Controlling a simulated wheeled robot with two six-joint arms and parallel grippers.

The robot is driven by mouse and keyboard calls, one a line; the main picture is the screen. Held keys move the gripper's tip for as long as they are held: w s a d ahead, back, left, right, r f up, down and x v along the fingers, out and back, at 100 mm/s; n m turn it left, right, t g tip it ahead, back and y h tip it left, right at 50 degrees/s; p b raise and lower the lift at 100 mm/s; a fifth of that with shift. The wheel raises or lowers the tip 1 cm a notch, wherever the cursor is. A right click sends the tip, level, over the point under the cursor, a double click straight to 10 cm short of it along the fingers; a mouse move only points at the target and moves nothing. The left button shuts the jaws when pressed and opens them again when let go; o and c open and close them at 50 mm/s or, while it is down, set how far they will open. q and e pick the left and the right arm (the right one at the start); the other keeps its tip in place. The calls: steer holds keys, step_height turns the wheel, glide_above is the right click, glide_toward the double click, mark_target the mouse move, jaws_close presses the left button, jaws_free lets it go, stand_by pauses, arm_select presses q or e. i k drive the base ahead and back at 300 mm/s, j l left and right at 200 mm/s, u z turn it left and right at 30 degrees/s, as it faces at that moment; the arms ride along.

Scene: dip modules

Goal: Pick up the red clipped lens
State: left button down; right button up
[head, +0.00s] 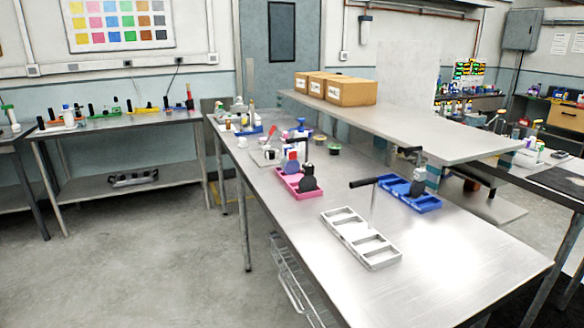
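No thing can be made out for sure as the red clipped lens; things are small at this distance. A small red piece (292,156) shows at the back of the pink tray (286,184) on the long metal table, partly behind dark upright items (308,178). Another slim red piece (271,131) stands farther back on the same table, among small items. A third red-topped item (189,98) stands on the left bench. Neither of my grippers is in view.
A white compartment tray (341,219) and a blue tray (426,205) lie on the long table (450,262), with a black-handled thin rod (363,183) between them. A raised shelf (400,128) with cardboard boxes (352,92) overhangs the far side. The near right tabletop is clear. Floor (140,260) at left is open.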

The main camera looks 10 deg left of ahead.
mark_target(291, 167)
steer(key=i+j+z, duration=0.1)
steer(key=j+z, duration=0.15)
steer(key=z, duration=0.2)
steer(key=i+j+z, duration=0.1)
steer(key=j+z, duration=0.2)
steer(key=z, duration=0.15)
steer(key=j+z, duration=0.45)
steer(key=i+l, duration=0.05)
steer(key=l, duration=0.05)
